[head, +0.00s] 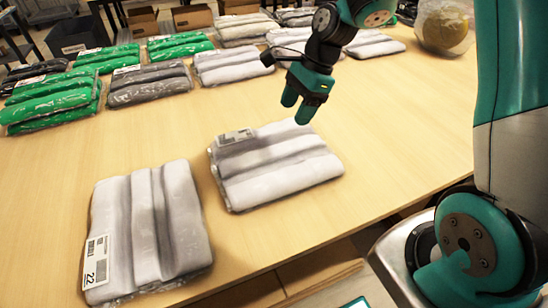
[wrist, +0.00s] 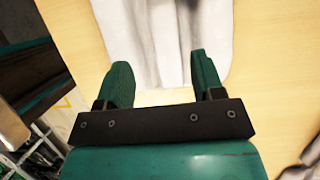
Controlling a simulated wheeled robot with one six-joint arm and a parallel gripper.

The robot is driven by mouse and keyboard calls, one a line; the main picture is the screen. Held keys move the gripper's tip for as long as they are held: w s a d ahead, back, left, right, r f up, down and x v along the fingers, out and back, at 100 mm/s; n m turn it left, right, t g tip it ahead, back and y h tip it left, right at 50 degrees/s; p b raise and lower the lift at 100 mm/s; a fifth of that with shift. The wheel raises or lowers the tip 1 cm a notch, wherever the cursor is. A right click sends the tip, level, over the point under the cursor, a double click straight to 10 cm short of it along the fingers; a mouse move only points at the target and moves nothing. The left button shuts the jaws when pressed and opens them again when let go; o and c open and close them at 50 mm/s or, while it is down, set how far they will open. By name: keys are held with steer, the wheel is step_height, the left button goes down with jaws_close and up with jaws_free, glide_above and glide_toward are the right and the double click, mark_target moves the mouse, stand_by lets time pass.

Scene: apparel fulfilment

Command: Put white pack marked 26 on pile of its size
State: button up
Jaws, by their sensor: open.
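Two white packs in clear film lie on the near part of the table. The left one (head: 152,228) has a label that reads 22. The right one (head: 280,172) has a label (head: 236,136) at its far left corner, too small to read, so I cannot tell whether it is marked 26. My gripper (head: 297,108) is open and empty, pointing down above the far edge of the right pack. In the wrist view, a white pack (wrist: 158,38) shows beyond and between the two spread fingers (wrist: 160,78), apparently apart from them.
Rows of packs lie across the far table (head: 400,120): green ones (head: 52,106), dark grey ones (head: 150,84) and white ones (head: 232,66), some stacked. A clear bag with a yellowish item (head: 445,28) stands at far right. Cardboard boxes (head: 192,17) stand behind. The middle of the table is bare.

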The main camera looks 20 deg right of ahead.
glide_above(274, 150)
steer(key=d, duration=0.3)
steer(key=f, duration=0.6)
steer(key=shift+s+a+f, duration=0.15)
steer(key=shift+a, duration=0.1)
steer(key=x, duration=0.5)
steer(key=shift+a+b, duration=0.2)
steer(key=shift+b, duration=0.15)
steer(key=c, duration=1)
